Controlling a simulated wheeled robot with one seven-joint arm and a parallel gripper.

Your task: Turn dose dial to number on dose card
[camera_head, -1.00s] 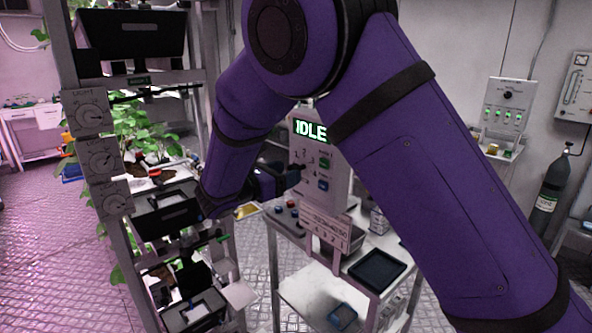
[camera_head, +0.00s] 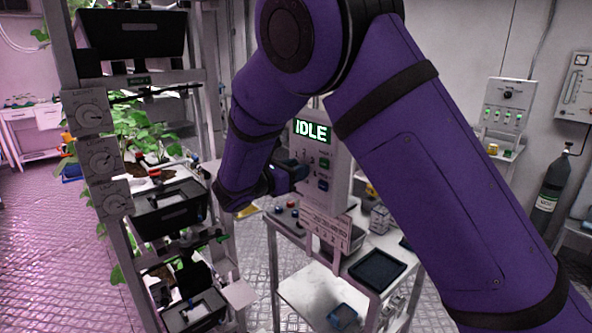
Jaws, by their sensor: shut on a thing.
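The dosing unit (camera_head: 340,165) is a pale box on a cart, with a green display (camera_head: 311,131) that reads IDLE. Small dial marks show on its front, too small to read surely. My gripper (camera_head: 303,172) is at the lower left of this front, shut on the dose dial, which its fingers hide. The dose card (camera_head: 326,231) is a pale plate with dark print below the unit; its number is too small to read.
A rack with several LIGHT dials (camera_head: 91,115) and black trays (camera_head: 168,210) stands close on the left. The cart holds a dark tray (camera_head: 377,269) and small knobs (camera_head: 292,205). A gas cylinder (camera_head: 550,190) stands at the far right.

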